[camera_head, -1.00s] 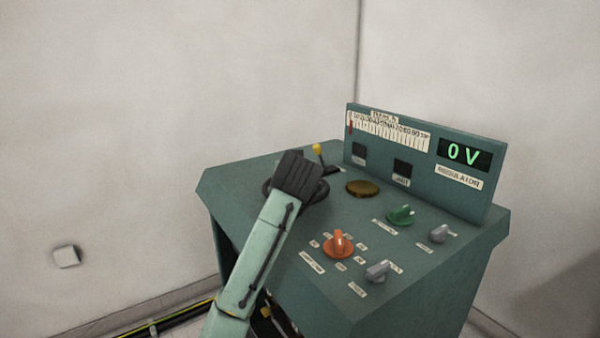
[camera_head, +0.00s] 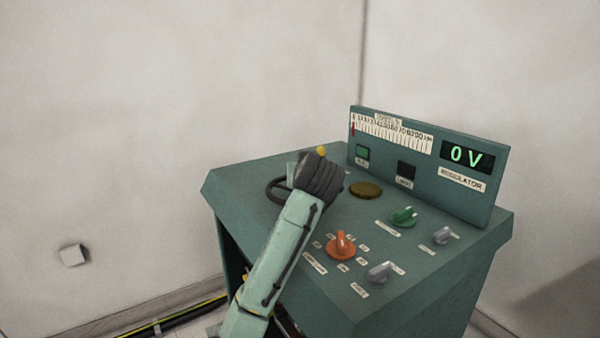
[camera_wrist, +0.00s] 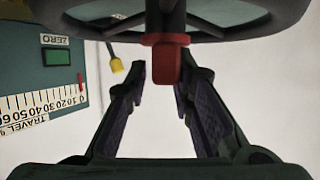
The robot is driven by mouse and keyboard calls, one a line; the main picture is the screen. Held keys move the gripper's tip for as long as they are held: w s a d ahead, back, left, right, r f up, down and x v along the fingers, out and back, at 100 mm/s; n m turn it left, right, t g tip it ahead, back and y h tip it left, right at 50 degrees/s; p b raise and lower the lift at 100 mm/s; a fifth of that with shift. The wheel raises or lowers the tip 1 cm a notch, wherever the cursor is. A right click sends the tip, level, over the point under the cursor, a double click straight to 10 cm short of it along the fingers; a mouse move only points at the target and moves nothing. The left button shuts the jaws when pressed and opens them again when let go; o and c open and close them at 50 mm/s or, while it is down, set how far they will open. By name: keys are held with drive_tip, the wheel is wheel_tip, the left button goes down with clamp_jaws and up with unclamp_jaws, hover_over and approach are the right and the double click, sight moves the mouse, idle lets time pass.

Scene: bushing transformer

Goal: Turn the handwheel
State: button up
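The dark handwheel (camera_head: 270,188) lies on the left part of the teal console top, partly hidden behind my arm. In the wrist view the handwheel (camera_wrist: 272,22) fills the top edge, with a dark spoke and a red piece (camera_wrist: 168,58) at the middle. My gripper (camera_wrist: 160,82) is open, its two fingers spread below the wheel in the picture. The fingertips are close to the red piece, but I cannot tell whether they touch it. In the head view my wrist hides the fingers.
A yellow-tipped lever (camera_wrist: 117,66) stands near the left finger. The panel has a travel scale (camera_head: 392,132), a green zero window (camera_head: 362,153) and a display reading 0 V (camera_head: 466,156). Orange (camera_head: 341,245), green (camera_head: 404,216) and grey knobs sit at the right.

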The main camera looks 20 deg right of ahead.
drive_tip(key=shift+o, duration=1)
drive_tip(key=shift+f, duration=0.55)
drive_tip(key=shift+w+a, duration=0.1)
drive_tip(key=shift+a, duration=0.05)
drive_tip(key=shift+r, duration=0.1)
drive_tip(key=v, duration=1.2)
drive_tip(key=shift+r, duration=0.25)
